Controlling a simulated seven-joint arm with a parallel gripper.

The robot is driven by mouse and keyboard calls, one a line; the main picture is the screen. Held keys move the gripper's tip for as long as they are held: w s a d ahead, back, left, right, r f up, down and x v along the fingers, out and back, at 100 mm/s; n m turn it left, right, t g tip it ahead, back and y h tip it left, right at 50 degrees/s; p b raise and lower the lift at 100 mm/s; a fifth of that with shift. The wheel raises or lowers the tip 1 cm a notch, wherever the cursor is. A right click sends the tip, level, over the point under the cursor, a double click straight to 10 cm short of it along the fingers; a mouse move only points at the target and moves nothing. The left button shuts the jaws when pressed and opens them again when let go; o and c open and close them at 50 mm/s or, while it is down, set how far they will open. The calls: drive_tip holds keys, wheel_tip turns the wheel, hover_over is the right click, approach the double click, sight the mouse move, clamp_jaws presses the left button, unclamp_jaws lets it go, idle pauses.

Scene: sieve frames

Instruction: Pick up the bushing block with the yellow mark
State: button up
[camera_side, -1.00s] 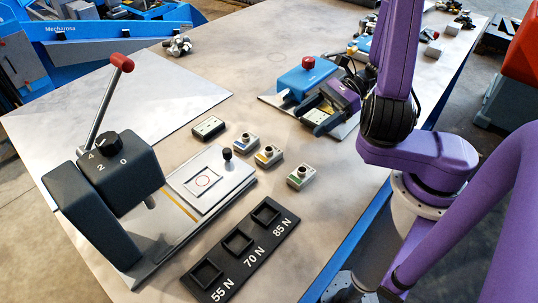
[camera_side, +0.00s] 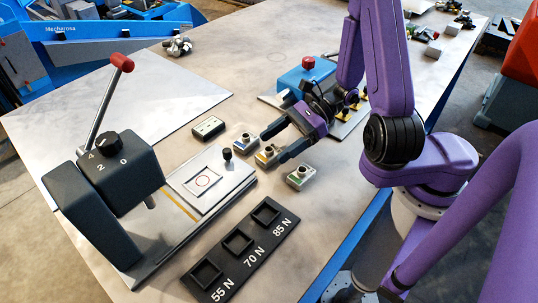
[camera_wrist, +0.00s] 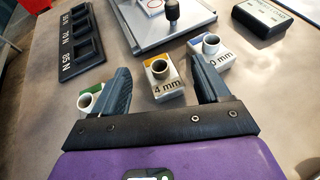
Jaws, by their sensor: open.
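The bushing block with the yellow mark (camera_side: 267,157) is a small grey block with a round bushing on top. In the wrist view this block (camera_wrist: 168,88) reads "4 mm" and stands upright on the table. My gripper (camera_side: 273,147) is open, its two dark fingers pointing at the block. In the wrist view my gripper (camera_wrist: 159,66) has one finger on each side of the yellow-marked block, with gaps. I cannot tell whether the fingertips are down at block height. The blue-marked block (camera_wrist: 213,52) is close outside the right finger; the green-marked block (camera_wrist: 88,103) is outside the left finger.
A press with a red-tipped lever (camera_side: 105,175) and a plate with a black knob (camera_side: 227,154) stand to the left. A black three-slot tray (camera_side: 237,262) lies in front. A dark box (camera_side: 208,128) sits behind the blocks. A blue device (camera_side: 305,78) stands behind my gripper.

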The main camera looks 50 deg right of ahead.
drive_tip(key=shift+w+a+f, duration=0.15)
drive_tip(key=shift+a, duration=0.15)
clamp_jaws()
idle(0.3)
